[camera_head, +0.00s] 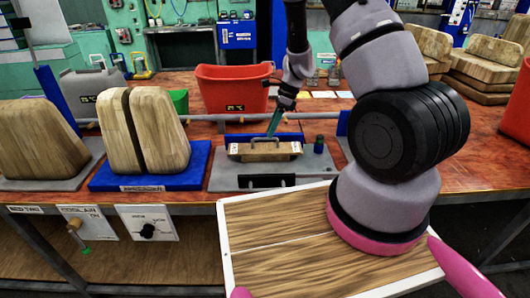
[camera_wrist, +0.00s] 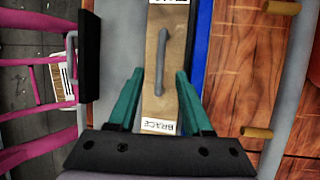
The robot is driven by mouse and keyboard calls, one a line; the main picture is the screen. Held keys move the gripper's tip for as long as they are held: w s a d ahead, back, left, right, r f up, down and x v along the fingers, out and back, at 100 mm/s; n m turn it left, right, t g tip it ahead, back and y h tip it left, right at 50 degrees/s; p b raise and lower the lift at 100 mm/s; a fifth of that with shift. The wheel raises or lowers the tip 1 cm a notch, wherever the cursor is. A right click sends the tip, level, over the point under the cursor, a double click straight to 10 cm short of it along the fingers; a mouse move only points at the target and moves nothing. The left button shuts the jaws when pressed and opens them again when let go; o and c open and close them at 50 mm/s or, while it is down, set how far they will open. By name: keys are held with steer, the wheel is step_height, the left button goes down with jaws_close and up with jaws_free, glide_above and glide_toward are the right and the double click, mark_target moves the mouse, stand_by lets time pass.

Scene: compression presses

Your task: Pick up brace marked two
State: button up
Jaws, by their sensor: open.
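A wooden brace (camera_head: 263,149) with a handle on top lies on the blue-and-grey press base at the middle of the workbench. In the wrist view the brace (camera_wrist: 154,104) is a long wooden block with a grey bar handle (camera_wrist: 162,62) and a label reading "BRACE" at its near end. Another label at the far end is cut off, and I cannot read a number. My gripper (camera_head: 274,123) is just above the brace. In the wrist view the teal fingers of my gripper (camera_wrist: 160,75) are open, one on each side of the brace and handle, with nothing held.
The press base (camera_head: 228,176) has a black handle bar (camera_head: 266,181) at its front. Wooden blocks (camera_head: 146,130) stand on a blue plate at left. A red bin (camera_head: 233,90) stands behind the brace.

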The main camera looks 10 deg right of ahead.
mark_target(267, 139)
steer(key=x, duration=0.4)
steer(key=shift+a+f, duration=0.2)
steer(key=shift+f, duration=0.05)
jaws_close()
stand_by(1.2)
